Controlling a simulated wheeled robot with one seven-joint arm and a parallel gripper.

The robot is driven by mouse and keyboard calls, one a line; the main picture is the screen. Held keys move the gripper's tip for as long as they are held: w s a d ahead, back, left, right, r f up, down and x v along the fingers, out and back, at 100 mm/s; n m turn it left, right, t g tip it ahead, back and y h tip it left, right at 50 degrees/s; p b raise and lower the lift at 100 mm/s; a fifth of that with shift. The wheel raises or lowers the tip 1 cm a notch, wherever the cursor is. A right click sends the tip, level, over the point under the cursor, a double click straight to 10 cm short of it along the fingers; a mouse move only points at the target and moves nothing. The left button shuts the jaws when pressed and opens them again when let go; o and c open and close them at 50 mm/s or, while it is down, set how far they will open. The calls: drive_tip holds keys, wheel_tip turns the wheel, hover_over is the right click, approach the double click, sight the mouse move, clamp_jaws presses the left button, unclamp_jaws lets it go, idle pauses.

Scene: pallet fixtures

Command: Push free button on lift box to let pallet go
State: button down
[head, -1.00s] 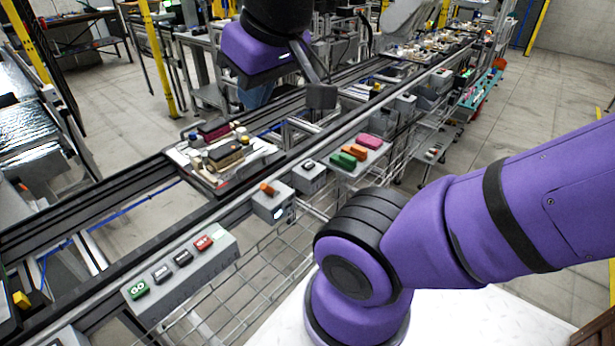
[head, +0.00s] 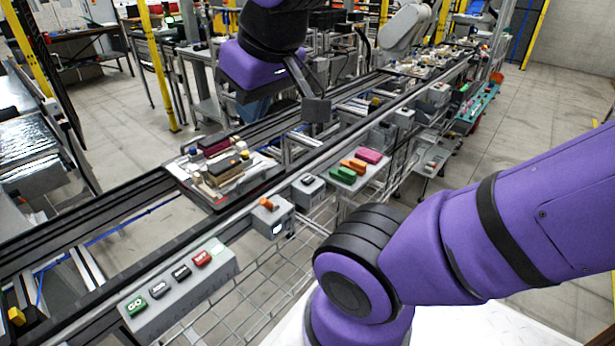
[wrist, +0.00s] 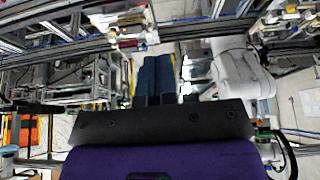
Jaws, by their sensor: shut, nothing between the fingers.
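The pallet (head: 262,172) sits on the conveyor left of centre in the head view, with dark red, tan and white parts on it. A grey panel box (head: 215,278) at the lower left has a green GO button (head: 136,306), two black buttons and a red button (head: 202,259). A small grey box with an orange knob (head: 268,203) and another with a dark button (head: 307,181) stand along the rail. I cannot read which is the free button. My gripper (wrist: 153,80) is shut and empty in the wrist view, its fingers side by side, above the line.
A grey tray (head: 372,180) holds green, orange and pink blocks beside the rail. A wire mesh guard runs below the boxes. My purple arm fills the right of the head view. A pale robot arm (wrist: 240,75) shows right of my gripper in the wrist view.

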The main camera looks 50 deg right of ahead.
drive_tip(key=w+d+f+g+h, duration=0.1)
drive_tip(key=w+d+f+g, duration=0.1)
drive_tip(key=w+d, duration=0.55)
drive_tip(key=g+y, duration=0.1)
drive_tip(key=g, duration=0.2)
hover_over(308, 178)
wheel_tip(308, 178, down, 24)
drive_tip(key=shift+r, duration=0.15)
wheel_tip(308, 178, down, 14)
